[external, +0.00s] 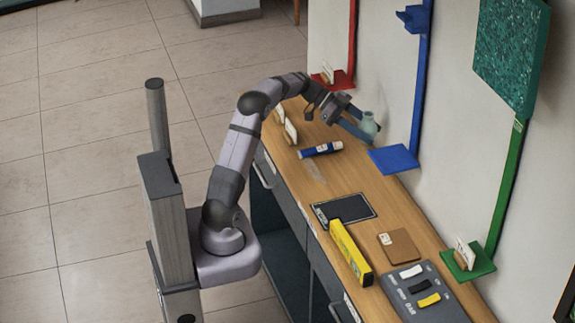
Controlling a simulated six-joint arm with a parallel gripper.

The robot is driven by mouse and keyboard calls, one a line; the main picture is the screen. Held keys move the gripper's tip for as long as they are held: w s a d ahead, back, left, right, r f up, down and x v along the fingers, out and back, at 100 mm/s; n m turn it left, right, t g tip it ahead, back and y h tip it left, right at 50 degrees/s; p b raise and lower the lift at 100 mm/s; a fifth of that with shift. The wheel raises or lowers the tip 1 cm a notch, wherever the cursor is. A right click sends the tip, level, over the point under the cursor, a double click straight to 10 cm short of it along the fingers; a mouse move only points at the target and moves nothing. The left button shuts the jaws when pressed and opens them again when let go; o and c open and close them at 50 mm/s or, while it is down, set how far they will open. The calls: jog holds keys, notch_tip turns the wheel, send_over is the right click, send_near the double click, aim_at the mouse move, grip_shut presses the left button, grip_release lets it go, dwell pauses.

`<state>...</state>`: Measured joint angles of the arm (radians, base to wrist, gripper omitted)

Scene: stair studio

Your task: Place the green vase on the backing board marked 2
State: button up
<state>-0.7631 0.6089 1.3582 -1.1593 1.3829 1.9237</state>
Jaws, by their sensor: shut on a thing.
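The green vase (369,123) is small, pale and translucent. My gripper (362,125) is shut on it and holds it in the air near the wall, just up and left of the blue ledge (394,159). The blue ledge sits at the foot of a blue upright strip (421,84). A red ledge (337,80) and a green ledge (482,263) have similar strips and carry small white cards. I cannot read any number, so I cannot tell which board is marked 2.
On the wooden counter (377,224) are a blue tube (320,149), a dark tablet-like panel (345,209), a yellow box (350,253), a brown square board (399,246) and a grey tray (426,298). Small white cards (290,131) stand at its left edge. The blue ledge looks empty.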

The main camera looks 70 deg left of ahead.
jog(key=shift+r, duration=0.35)
